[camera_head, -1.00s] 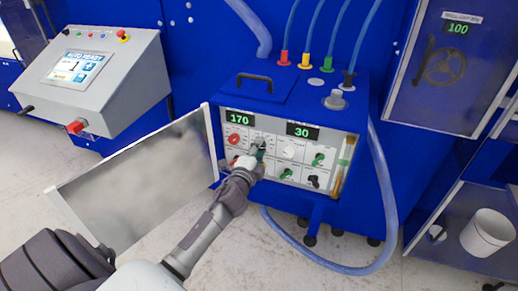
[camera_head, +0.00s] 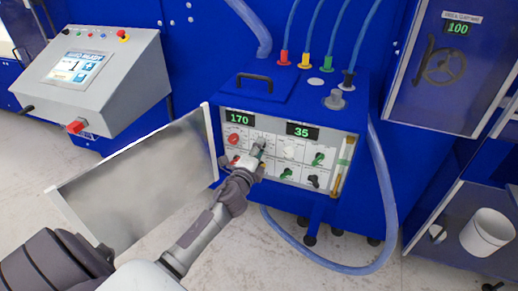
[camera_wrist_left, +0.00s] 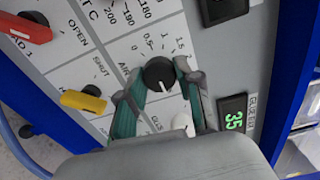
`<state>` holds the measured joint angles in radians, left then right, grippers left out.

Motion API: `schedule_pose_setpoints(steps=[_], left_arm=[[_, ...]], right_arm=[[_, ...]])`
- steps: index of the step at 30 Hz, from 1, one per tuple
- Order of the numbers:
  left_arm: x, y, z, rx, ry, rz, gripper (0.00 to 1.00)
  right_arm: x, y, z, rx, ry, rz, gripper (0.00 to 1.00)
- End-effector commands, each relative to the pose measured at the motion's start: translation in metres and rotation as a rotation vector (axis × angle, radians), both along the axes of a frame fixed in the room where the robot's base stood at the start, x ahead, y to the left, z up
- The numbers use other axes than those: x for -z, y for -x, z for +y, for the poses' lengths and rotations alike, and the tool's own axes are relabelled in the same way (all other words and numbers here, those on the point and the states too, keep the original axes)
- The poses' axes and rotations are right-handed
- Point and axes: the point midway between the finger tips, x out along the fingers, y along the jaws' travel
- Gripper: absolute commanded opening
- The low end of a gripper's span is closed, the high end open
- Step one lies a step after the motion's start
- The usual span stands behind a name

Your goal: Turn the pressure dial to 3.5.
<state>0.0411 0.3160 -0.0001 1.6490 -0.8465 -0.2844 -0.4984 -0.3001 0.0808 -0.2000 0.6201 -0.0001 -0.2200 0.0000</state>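The pressure dial (camera_wrist_left: 158,73) is a round black knob with a white pointer line, beside a printed scale of 0, 0.5, 1 and 1.5. The green readout in the left wrist view (camera_wrist_left: 234,119) shows 35; the matching readout in the head view (camera_head: 304,132) also shows 35. My left gripper (camera_wrist_left: 161,82) has its grey-green fingers apart, one on each side of the dial, with small gaps seeming to show. In the head view my left gripper (camera_head: 257,153) reaches the control panel (camera_head: 275,172) and hides the dial. My right gripper is not in view.
An open metal door (camera_head: 140,180) stands left of the panel, close to my left arm. A red lever (camera_wrist_left: 24,28) and a yellow lever (camera_wrist_left: 83,101) are near the gripper in the wrist view. A blue hose (camera_head: 385,190) loops at the right.

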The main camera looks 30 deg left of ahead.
Motion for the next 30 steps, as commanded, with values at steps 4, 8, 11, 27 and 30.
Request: schedule_pose_setpoints(steps=[4, 8, 11, 27, 30], left_arm=[[0.001, 0.0, 0.0, 0.001, 0.001, 0.001, 0.59], [0.001, 0.0, 0.0, 0.0, 0.001, 0.001, 0.6], [0.0, 0.0, 0.0, 0.0, 0.001, 0.001, 0.6], [0.002, 0.078, -0.02, 0.001, 0.004, 0.003, 0.6], [0.002, 0.095, -0.023, 0.0, 0.004, 0.003, 0.6]], right_arm=[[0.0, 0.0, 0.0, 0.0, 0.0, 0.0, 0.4], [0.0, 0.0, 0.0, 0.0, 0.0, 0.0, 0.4], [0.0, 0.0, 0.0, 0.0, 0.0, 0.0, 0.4], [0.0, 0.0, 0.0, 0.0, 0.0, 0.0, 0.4], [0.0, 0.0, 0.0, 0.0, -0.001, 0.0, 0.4]])
